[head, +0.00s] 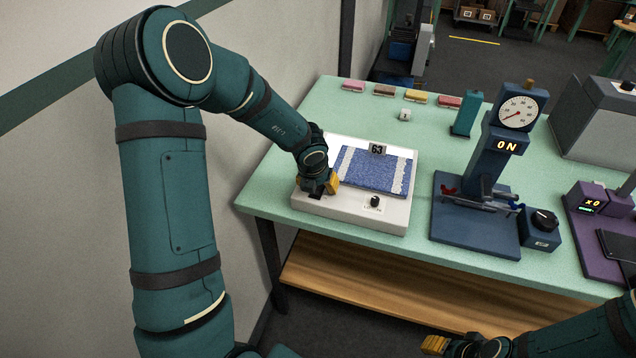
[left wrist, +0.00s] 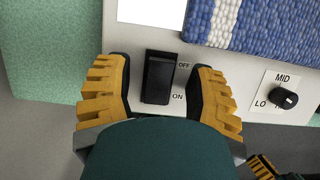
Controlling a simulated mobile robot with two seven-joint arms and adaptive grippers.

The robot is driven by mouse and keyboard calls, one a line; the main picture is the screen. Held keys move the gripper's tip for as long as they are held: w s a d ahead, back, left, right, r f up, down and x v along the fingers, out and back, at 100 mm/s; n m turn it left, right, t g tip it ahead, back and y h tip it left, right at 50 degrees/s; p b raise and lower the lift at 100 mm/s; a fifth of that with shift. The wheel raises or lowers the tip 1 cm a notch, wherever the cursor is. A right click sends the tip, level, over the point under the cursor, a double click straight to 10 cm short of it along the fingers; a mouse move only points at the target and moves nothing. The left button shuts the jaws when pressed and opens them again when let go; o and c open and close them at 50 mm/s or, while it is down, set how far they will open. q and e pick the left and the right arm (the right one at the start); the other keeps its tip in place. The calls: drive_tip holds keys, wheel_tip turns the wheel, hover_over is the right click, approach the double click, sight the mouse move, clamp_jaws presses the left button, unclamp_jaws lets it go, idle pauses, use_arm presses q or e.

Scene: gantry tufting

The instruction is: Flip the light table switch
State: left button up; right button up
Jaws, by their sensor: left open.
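The light table (head: 345,216) is a low white box at the left of the green bench. Its black rocker switch (left wrist: 158,78) has OFF printed by its far end and ON by its near end; I cannot tell which end is pressed. My left gripper (head: 322,187) is over the box's front left corner. In the left wrist view its open yellow fingers (left wrist: 160,92) stand on either side of the switch, with nothing between them but the switch. My right gripper (head: 436,345) is low at the bottom, in front of the bench; its opening is unclear.
A blue and white tufted sample (head: 372,170) with a 63 tag lies on the light table. A dimmer knob (head: 375,201) is at its front right. A blue dial gauge stand (head: 477,218) is to the right. Several coloured blocks lie along the back.

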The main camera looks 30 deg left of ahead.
use_arm(q)
drive_tip(key=v, duration=1.2)
idle(0.3)
